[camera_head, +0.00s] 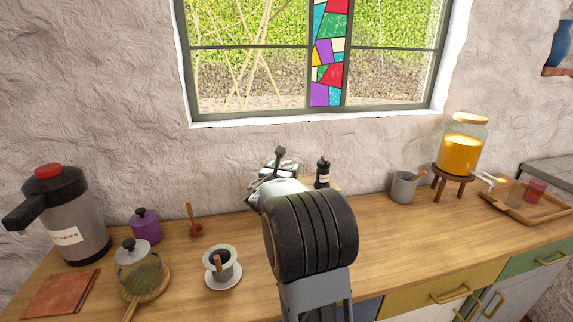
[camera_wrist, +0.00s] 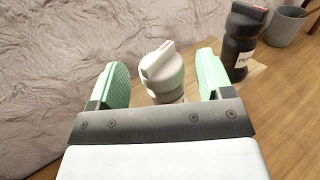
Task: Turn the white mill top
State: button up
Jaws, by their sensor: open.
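The white mill top (camera_wrist: 163,72) shows in the wrist view as a rounded white knob with a raised bar across it. My gripper (camera_wrist: 162,82) is open, with one green-padded finger on each side of the mill top. Gaps show between the top and both fingers in this view. The mill's lower body is mostly hidden behind my gripper's palm. In the head view my arm blocks the mill, and my gripper (camera_head: 277,185) shows only partly, close to the wall.
A black pepper mill (camera_wrist: 241,42) stands just right of my gripper; the head view shows it too (camera_head: 322,174). A grey mortar (camera_head: 403,187) and a juice dispenser (camera_head: 461,145) are farther right. The wall is close behind. The counter (camera_head: 390,240) is clear to the right of my arm.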

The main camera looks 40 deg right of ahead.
jog(key=shift+x, duration=1.15)
jog(key=shift+c, duration=0.5)
jog(key=c, duration=0.8)
jog(key=shift+c, duration=0.2)
jog(key=shift+g+p, duration=0.3)
jog(key=shift+p, duration=0.05)
jog(key=shift+r+m+g+h+p, duration=0.1)
jog(key=shift+m+g+h+p, duration=0.35)
jog(key=shift+m+g+h, duration=0.3)
jog(key=m+g+p, duration=0.1)
jog(key=m+g, duration=0.1)
jog(key=g, duration=0.2)
jog(key=m+g+h+p, duration=0.1)
jog(key=m+g+p, duration=0.1)
jog(key=m+g, duration=0.1)
jog(key=shift+m+g+h+p, duration=0.25)
jog(key=shift+g+p, duration=0.05)
jog(key=shift+g, duration=0.35)
jog(key=m+g+y+p, duration=0.1)
jog(key=m+g+p, duration=0.1)
jog(key=g, duration=0.1)
jog(key=m+g+p, duration=0.2)
jog(key=g, duration=0.2)
jog(key=shift+m+y+p, duration=0.35)
jog(key=shift+m+y, duration=0.05)
jog(key=shift+s+m+g+y+p, duration=0.1)
jog(key=shift+m+g+y+p, duration=0.7)
jog(key=shift+g, duration=0.6)
